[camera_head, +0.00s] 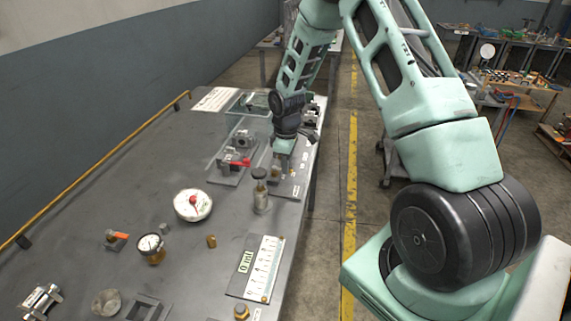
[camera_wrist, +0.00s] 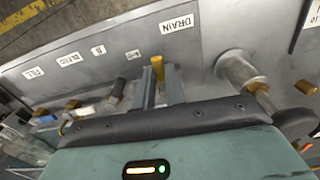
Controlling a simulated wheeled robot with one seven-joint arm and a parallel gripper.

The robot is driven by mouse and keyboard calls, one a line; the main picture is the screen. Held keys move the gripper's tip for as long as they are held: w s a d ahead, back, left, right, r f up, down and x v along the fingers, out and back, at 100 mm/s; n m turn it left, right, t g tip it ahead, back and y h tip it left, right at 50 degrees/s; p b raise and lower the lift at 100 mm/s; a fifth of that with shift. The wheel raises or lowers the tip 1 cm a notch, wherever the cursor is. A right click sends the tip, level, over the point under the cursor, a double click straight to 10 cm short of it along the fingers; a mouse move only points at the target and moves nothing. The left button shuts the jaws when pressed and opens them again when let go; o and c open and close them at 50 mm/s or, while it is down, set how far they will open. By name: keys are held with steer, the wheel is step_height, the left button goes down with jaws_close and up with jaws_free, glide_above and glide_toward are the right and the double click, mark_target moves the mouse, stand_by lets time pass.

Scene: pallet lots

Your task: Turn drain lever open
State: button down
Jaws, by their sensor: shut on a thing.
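In the wrist view, a brass-yellow lever (camera_wrist: 157,68) stands between the two grey fingers of my gripper (camera_wrist: 160,88). The gripper is shut on it. The label reading DRAIN (camera_wrist: 179,22) is on the grey panel just beyond the lever, so I take it as the drain lever. The fingers hide its lower part and pivot. In the head view, my gripper (camera_head: 283,167) points down at the panel at the right edge of the bench, and the wrist covers most of this spot.
In the wrist view, a black-tipped lever (camera_wrist: 117,90) and other brass fittings stand to the left, by labels including FILL and BLEED. A metal cylinder (camera_wrist: 236,68) is close on the right. In the head view, a dark-capped bottle (camera_head: 260,192) stands near my gripper on the bench (camera_head: 130,190).

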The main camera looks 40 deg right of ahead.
steer(key=shift+w+d+n, duration=0.1)
steer(key=shift+n, duration=0.3)
steer(key=c, duration=1.5)
jaws_free()
steer(key=shift+o, duration=0.2)
step_height(320, 180, up, 17)
steer(key=b, duration=0.2)
steer(key=shift+r, duration=0.2)
